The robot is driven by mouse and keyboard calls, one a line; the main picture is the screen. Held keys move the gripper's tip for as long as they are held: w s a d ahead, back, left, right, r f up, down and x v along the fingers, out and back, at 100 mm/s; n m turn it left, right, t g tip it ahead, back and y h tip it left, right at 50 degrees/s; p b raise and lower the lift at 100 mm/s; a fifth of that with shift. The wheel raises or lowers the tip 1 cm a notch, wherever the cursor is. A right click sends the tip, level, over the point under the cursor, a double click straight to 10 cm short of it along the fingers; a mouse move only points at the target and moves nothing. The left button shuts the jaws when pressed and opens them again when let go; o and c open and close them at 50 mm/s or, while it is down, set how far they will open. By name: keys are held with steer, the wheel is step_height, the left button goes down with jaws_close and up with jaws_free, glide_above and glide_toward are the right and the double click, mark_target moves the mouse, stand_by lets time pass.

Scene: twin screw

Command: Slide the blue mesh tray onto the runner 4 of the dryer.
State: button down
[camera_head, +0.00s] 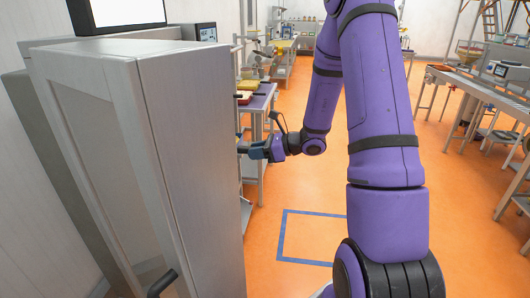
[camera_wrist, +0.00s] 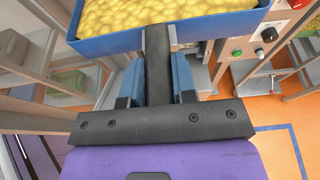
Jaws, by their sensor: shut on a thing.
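A blue tray (camera_wrist: 86,47) filled with yellow pieces shows at the top of the wrist view. Its dark handle (camera_wrist: 158,45) points towards me, between the two blue finger pads. My gripper (camera_wrist: 158,75) is shut on this handle. In the head view my gripper (camera_head: 256,150) is beside the right edge of a tall grey cabinet (camera_head: 195,150), likely the dryer. The tray is hidden behind the cabinet in the head view. I cannot make out numbered runners, or whether the tray touches one.
The cabinet's glazed front has a black handle (camera_head: 162,284) low down. A panel with knobs and buttons (camera_wrist: 262,42) is right of the tray in the wrist view. A bench with bins (camera_head: 258,100) stands behind my gripper. Orange floor (camera_head: 290,200) right of the cabinet is clear.

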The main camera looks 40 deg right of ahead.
steer(key=shift+w+a, duration=8.45)
steer(key=shift+w, duration=0.1)
steer(key=shift+f, duration=0.45)
steer(key=c, duration=0.8)
jaws_free()
steer(key=shift+c, duration=0.2)
steer(key=shift+s+f, duration=0.1)
steer(key=v, duration=1)
steer(key=shift+s+d+r, duration=0.15)
steer(key=shift+d+r, duration=0.1)
